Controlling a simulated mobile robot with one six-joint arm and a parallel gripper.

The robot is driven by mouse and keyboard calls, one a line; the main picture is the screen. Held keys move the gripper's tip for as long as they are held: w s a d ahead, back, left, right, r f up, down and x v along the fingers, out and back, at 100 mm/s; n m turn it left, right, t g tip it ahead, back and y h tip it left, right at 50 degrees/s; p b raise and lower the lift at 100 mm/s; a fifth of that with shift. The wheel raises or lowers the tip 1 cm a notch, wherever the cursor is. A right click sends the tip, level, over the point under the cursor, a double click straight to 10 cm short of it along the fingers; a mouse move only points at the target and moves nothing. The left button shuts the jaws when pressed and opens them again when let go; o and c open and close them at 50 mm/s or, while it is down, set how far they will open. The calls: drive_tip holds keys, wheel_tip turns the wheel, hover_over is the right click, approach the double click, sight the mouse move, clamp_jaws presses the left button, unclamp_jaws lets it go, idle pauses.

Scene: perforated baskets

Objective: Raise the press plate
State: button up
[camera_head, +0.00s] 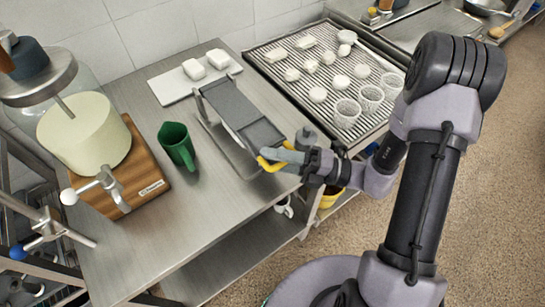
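A long dark grey plate (232,103) sits in a metal frame (228,148) on the steel table; its near end slopes toward my gripper. It may be the press plate, but I cannot tell for sure. My gripper (270,160) has yellow tips and is at the near right corner of this plate, close to or touching it. A light grey piece shows between the tips, and I cannot tell whether it is held. At the left, a round metal disc (28,88) with a dark knob stands above a cream cylinder (84,136) on a wooden base (142,180).
A white board (172,90) with white blocks lies behind. A slatted tray (292,84) at the right holds white pieces and perforated baskets (347,112). The table's front is clear.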

clamp_jaws()
idle(1.3)
